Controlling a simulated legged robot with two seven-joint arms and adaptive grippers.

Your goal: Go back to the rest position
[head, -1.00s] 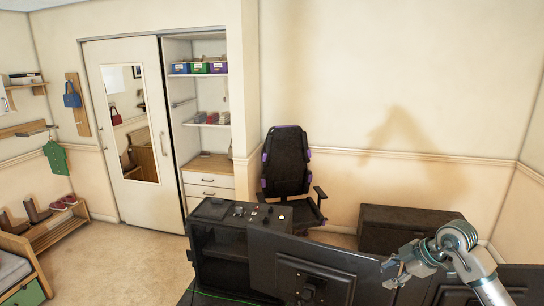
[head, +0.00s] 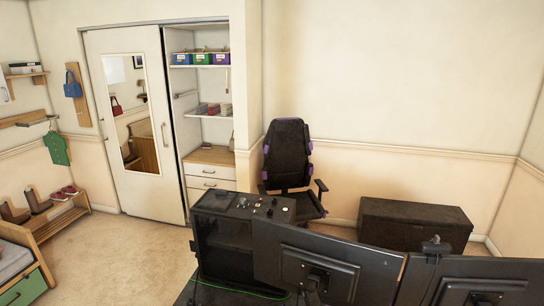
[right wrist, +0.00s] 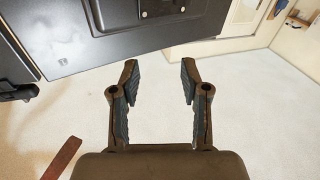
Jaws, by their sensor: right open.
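My right gripper (right wrist: 160,85) shows in the right wrist view, its two fingers apart with nothing between them. Pale carpet (right wrist: 240,105) lies beyond the fingers. The dark back of a monitor (right wrist: 100,30) fills the upper left of that view, apart from the fingertips. In the head view neither gripper shows. Two monitors, the left one (head: 285,262) and the right one (head: 460,283), stand seen from behind at the lower right.
A black PC case (head: 225,240) with small items on top stands beside the left monitor. Behind are an office chair (head: 287,165), a dark chest (head: 415,222) and a wardrobe (head: 122,125). Open carpet (head: 135,255) lies at the left.

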